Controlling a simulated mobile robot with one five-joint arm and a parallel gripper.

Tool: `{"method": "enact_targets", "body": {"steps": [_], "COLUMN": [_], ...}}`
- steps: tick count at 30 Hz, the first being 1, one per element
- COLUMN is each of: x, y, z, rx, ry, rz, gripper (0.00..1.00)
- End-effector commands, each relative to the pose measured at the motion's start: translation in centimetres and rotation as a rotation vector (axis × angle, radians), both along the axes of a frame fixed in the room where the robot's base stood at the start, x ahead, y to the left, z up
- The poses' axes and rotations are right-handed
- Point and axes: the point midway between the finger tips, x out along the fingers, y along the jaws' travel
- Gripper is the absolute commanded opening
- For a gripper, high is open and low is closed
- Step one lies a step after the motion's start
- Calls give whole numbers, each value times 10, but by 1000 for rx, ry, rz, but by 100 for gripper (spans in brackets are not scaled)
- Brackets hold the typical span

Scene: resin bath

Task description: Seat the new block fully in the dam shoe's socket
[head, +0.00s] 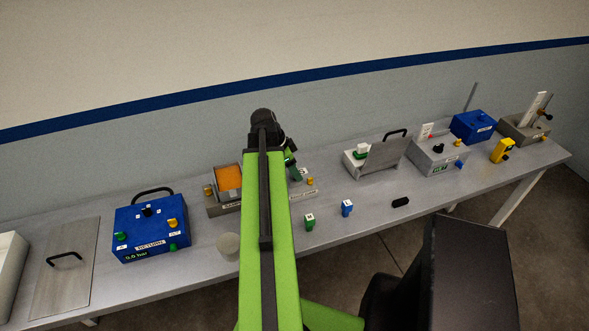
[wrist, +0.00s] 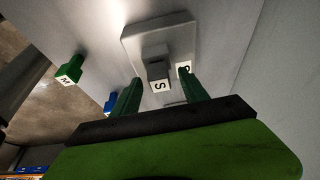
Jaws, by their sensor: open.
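My gripper (wrist: 160,92) is open, with two green fingers; in the head view it shows small behind my arm (head: 292,168). In the wrist view a grey block marked S (wrist: 158,72) stands on a pale plate (wrist: 178,27) and appears between the fingers, with no clear contact. A second white label (wrist: 184,67) is partly hidden by the right finger. A green block marked M (wrist: 70,72) and a blue block (wrist: 110,103) stand to the left. The head view shows the green block (head: 310,222) and blue block (head: 347,208) upright on the bench. I cannot tell which part is the socket.
An orange-filled bath (head: 228,182) is left of my arm. A blue pump box (head: 150,228) and a lid plate (head: 66,268) lie farther left. A white fixture (head: 352,162) with a handled metal plate (head: 386,153) stands right, before several other boxes. A black piece (head: 400,202) lies near the front edge.

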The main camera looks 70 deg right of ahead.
Motion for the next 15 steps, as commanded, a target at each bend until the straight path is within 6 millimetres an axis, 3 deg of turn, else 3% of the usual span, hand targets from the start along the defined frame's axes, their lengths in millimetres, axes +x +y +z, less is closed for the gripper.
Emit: {"method": "enact_targets", "body": {"steps": [1,6,15], "x": [3,14,36], "y": [2,11,29], "z": [15,57,123], "rx": [0,0,1], "ry": [0,0,0], "rz": [1,2,2], "gripper": [52,52,52]}}
